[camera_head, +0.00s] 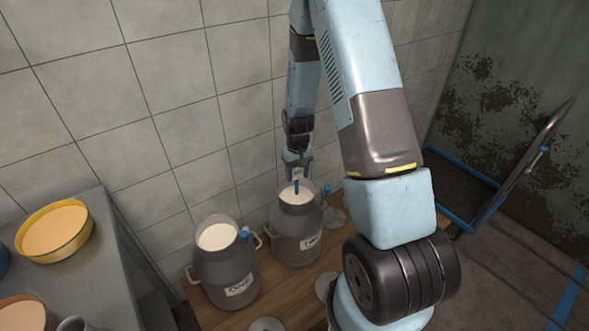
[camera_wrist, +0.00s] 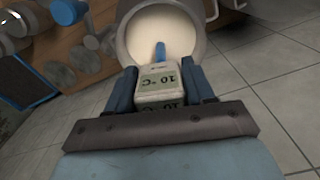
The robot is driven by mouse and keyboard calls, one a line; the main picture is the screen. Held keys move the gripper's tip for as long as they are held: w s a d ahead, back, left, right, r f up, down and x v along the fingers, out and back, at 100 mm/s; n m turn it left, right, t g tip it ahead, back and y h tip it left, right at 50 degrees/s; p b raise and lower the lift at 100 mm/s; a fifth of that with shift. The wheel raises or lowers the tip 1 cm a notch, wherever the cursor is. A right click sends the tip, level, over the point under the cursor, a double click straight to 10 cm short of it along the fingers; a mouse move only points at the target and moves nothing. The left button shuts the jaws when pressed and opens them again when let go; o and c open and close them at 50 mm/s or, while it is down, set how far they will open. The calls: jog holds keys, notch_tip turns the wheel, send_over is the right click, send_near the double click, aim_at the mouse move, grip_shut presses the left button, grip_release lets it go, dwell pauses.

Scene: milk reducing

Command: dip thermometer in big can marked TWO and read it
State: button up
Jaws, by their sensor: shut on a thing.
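My gripper (camera_head: 298,158) is shut on the thermometer (camera_head: 296,185), above the mouth of the right-hand big can (camera_head: 296,238). In the wrist view the thermometer's white body (camera_wrist: 158,86) sits between my fingers, and its display reads 10 °C. Its blue stem points down into the can's mouth, over or in the white milk (camera_wrist: 160,32); I cannot tell how deep the tip is. The right-hand can is grey metal with a white label that looks like "Two". A similar left-hand can (camera_head: 224,268), also holding milk, has a label that looks like "One".
Both cans stand on a wooden bench (camera_head: 285,300) against a tiled wall. Lids (camera_head: 327,287) lie on the bench near them. A grey table (camera_head: 97,255) at left holds a yellow round container (camera_head: 54,232). A trolley (camera_head: 520,175) stands at right.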

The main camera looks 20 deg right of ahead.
aim_at(297, 179)
jog(key=shift+f, duration=2.25)
jog(key=shift+r, duration=0.1)
dwell(0.5)
jog(key=shift+r, duration=4.95)
